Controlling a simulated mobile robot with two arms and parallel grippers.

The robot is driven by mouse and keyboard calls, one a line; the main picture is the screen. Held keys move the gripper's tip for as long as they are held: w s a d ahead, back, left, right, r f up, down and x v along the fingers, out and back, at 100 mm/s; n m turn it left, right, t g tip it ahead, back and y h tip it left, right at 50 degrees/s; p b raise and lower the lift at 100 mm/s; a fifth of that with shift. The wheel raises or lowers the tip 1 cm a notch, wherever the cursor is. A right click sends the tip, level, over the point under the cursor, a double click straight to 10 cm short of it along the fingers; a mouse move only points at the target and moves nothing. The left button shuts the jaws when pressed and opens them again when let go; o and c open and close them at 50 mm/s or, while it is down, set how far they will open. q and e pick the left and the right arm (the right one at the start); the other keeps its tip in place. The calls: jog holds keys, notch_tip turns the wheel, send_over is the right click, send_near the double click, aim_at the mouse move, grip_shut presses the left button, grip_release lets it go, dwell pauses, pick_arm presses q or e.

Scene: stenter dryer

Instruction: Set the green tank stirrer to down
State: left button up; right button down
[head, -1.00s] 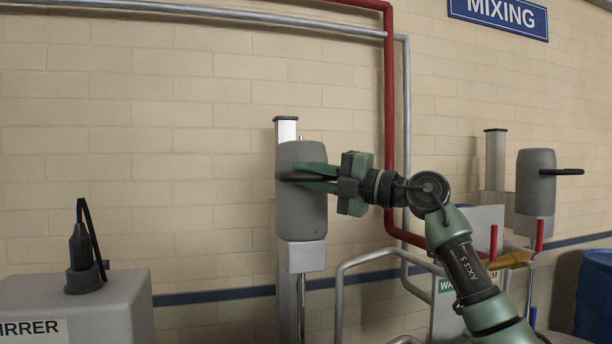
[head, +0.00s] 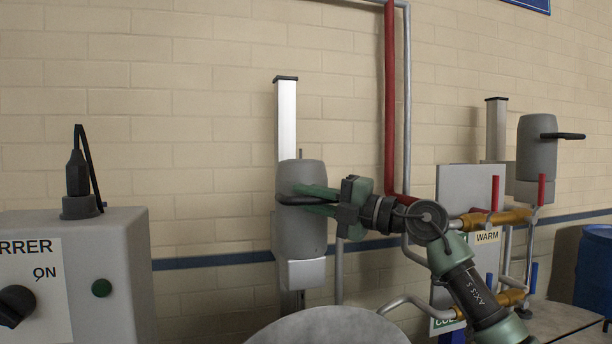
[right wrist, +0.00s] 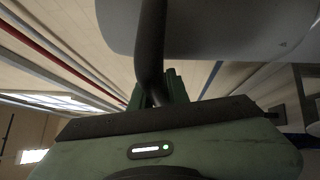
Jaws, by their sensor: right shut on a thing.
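The tank stirrer (head: 300,235) is a grey rounded head on an upright silver column (head: 287,120), in the middle of the head view. A long bare stretch of column shows above the head. A black handle (head: 288,200) sticks out of it. My right gripper (head: 318,197) is shut on this handle from the right, its green fingers in front of the head. In the right wrist view the black handle (right wrist: 151,50) runs down between the fingers (right wrist: 158,90), below the grey head (right wrist: 230,30). I see no green mark on this stirrer. My left gripper is not in view.
A round grey tank top (head: 330,326) lies below the stirrer. A control box (head: 120,265) with a black knob (head: 15,305) stands at left.

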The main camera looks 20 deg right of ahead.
aim_at(306, 276)
notch_tip(306, 276, down, 15)
jog(key=b, duration=0.5)
jog(key=shift+f, duration=0.2)
jog(key=shift+a+f, duration=0.1)
jog(key=shift+f, duration=0.5)
jog(key=c, duration=1.4)
grip_release()
jog(key=shift+f, duration=0.1)
jog(key=shift+o, duration=0.2)
jog(key=shift+r, duration=0.2)
